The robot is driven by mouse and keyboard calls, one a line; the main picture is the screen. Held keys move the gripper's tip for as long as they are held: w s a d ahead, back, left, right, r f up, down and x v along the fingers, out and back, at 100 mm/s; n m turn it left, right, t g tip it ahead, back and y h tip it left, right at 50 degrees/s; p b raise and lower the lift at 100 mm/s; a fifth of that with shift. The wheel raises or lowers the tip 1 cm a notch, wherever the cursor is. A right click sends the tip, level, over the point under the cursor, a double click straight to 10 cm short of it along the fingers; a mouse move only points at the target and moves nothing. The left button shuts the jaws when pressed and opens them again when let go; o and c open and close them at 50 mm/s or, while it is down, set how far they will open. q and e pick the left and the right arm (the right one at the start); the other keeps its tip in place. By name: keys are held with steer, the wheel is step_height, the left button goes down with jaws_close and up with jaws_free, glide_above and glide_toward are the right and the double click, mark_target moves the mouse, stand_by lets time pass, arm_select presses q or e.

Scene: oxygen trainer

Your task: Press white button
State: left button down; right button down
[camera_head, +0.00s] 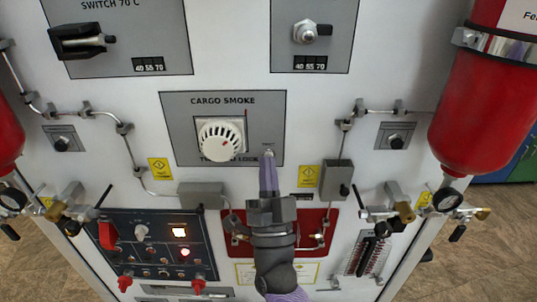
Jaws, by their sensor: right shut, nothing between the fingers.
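My right gripper (268,172) comes up from the bottom centre, shut and empty. Its purple fingertips are just below a small silver fitting (268,153) at the lower right of the grey CARGO SMOKE plate (182,125); I cannot tell whether they touch it. A white round slotted smoke detector (220,140) sits on that plate, left of the fingertips. A dark control panel (125,260) at lower left holds a glowing whitish-orange square light or button (179,232), a small lit round one (184,251) and a pale knob (141,232). Which one is the white button is unclear. My left gripper is out of view.
Red cylinders stand at the right (480,110) and left edge (8,140). Metal pipes, grey boxes (338,175) and valves (403,208) stick out around the white board. A red plate (310,222) lies partly behind my right arm. The board between the upper plates is clear.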

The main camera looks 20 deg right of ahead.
steer(key=shift+s+a, duration=0.2)
steer(key=shift+s, duration=0.35)
steer(key=shift+s+p, duration=0.1)
steer(key=shift+p, duration=0.2)
steer(key=s+p, duration=0.1)
steer(key=s, duration=0.1)
steer(key=s+a, duration=0.1)
steer(key=s, duration=0.1)
steer(key=shift+s+a+p, duration=0.15)
steer(key=shift+s+p, duration=0.2)
